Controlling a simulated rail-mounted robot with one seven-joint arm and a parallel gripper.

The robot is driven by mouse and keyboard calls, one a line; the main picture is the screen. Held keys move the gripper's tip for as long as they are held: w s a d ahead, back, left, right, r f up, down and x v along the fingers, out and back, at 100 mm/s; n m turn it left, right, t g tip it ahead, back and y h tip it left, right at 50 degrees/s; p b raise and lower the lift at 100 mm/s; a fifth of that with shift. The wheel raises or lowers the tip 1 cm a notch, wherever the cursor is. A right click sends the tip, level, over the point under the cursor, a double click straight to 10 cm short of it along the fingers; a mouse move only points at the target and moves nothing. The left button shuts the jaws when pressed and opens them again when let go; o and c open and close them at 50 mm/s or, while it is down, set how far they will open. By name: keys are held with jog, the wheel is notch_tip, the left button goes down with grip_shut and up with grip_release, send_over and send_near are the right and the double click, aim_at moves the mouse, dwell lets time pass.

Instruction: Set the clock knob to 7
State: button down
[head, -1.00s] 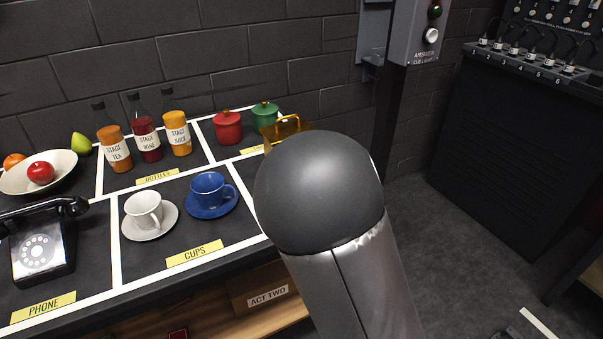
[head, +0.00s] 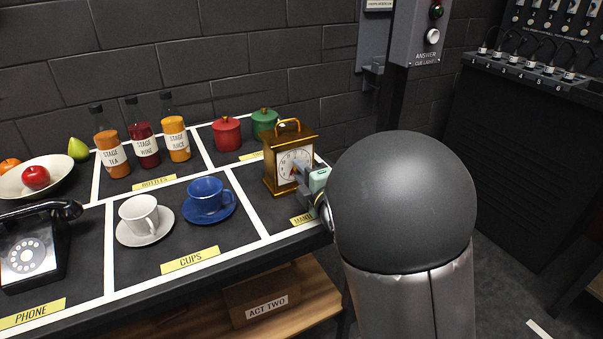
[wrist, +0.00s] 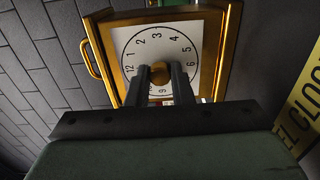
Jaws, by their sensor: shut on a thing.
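The brass clock (head: 277,180) stands on the right end of the table, with a white numbered face (head: 291,161) and a handle on top. In the wrist view the clock face (wrist: 155,41) appears turned, with 12 at the left, 3 at the top and 6 at the right. The round brass knob (wrist: 160,72) is at the face's centre. My gripper (head: 301,172) reaches the face from the right, and in the wrist view its two fingers (wrist: 160,79) are shut on the knob. The knob's pointer and the lowest numbers are hidden or unclear.
A blue cup (head: 207,194) and white cup (head: 138,212) on saucers stand left of the clock. Red (head: 227,134) and green (head: 265,122) pots stand behind. Bottles, a fruit bowl (head: 47,186) and a phone (head: 32,250) are farther left. The brick wall (head: 240,50) is behind the table.

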jog(key=c, duration=1.3)
grip_release()
jog(key=b+v, duration=0.1)
jog(key=v, duration=0.9)
jog(key=shift+f, duration=0.1)
jog(key=shift+b+v, duration=0.7)
jog(key=shift+v, duration=0.3)
